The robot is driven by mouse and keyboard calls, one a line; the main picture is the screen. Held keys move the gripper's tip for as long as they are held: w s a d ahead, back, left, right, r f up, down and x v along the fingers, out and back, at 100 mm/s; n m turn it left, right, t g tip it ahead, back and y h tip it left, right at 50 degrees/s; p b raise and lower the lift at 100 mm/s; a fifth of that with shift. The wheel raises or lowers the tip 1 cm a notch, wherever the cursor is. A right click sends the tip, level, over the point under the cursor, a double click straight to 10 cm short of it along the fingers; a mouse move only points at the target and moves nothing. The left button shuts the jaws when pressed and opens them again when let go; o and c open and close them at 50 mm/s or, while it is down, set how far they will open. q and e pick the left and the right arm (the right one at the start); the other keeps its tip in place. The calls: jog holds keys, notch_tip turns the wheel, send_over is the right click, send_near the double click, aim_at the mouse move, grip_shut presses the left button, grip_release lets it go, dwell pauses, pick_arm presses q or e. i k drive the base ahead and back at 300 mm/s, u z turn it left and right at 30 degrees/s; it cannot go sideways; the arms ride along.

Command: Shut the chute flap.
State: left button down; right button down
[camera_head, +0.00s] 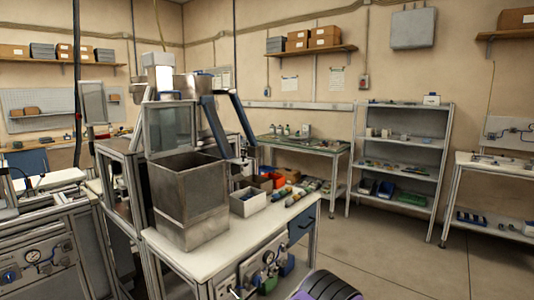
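A metal machine stands on the workbench at left centre. A grey framed panel (168,128), which may be the chute flap, stands upright above an open-topped metal bin (188,190). Another pale framed panel (93,102) is at the machine's left side. I cannot tell which panel is the flap, or whether it is open. Neither of my grippers can be made out in the head view.
A shelf rack (405,145) is at the back right. The floor (385,250) at right is clear.

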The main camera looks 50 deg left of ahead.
aim_at(242, 161)
jog(key=i, duration=0.2)
jog(key=u, duration=1.1)
